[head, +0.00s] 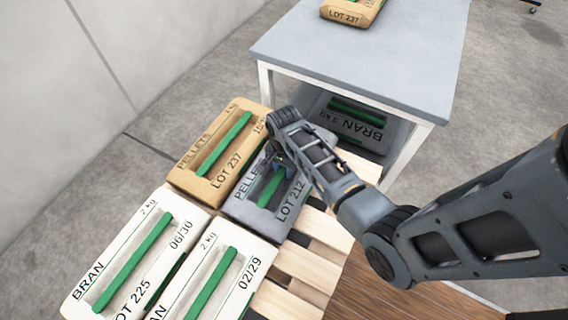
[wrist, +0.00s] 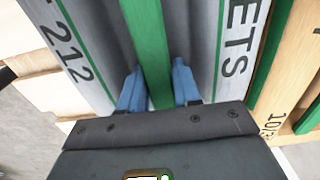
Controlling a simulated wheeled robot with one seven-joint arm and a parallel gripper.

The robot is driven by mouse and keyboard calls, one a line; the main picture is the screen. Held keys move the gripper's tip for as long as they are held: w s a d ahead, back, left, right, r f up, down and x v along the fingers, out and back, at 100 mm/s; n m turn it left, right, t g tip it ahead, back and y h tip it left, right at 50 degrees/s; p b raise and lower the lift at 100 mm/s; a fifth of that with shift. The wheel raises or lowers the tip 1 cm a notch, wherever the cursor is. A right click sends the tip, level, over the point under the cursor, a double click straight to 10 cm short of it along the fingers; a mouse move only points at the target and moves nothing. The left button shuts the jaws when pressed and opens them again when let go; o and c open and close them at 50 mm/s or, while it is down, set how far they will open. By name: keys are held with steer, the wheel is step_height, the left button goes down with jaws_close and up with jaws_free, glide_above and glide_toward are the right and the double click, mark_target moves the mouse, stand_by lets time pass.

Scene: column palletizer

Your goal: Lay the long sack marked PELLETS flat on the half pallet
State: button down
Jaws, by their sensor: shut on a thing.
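The grey sack marked PELLETS, LOT 212 (head: 240,207), lies flat at the right of the sacks on the wooden half pallet (head: 313,262). Its green strap (wrist: 144,40) runs along its middle. My gripper (head: 279,168) is over this sack's far part. In the wrist view, the two blue fingers of my gripper (wrist: 158,92) are shut on the green strap, one on each side. My arm hides the sack's far right corner. The sack lies beside a tan PELLETS sack, LOT 237 (head: 192,176); I cannot tell whether they touch.
Two white BRAN sacks, LOT 225 (head: 92,264) and one dated 02/29 (head: 247,262), lie on the near part of the pallet. A grey table (head: 370,60) stands behind, with a tan sack (head: 350,12) on top and a grey BRAN sack (head: 345,120) below. Bare slats show at right.

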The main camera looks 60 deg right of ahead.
steer(key=shift+w, duration=0.15)
steer(key=c, duration=0.8)
jaws_free()
steer(key=shift+f, duration=0.2)
step_height(320, 180, up, 12)
steer(key=shift+r+p, duration=0.15)
steer(key=shift+p, duration=0.7)
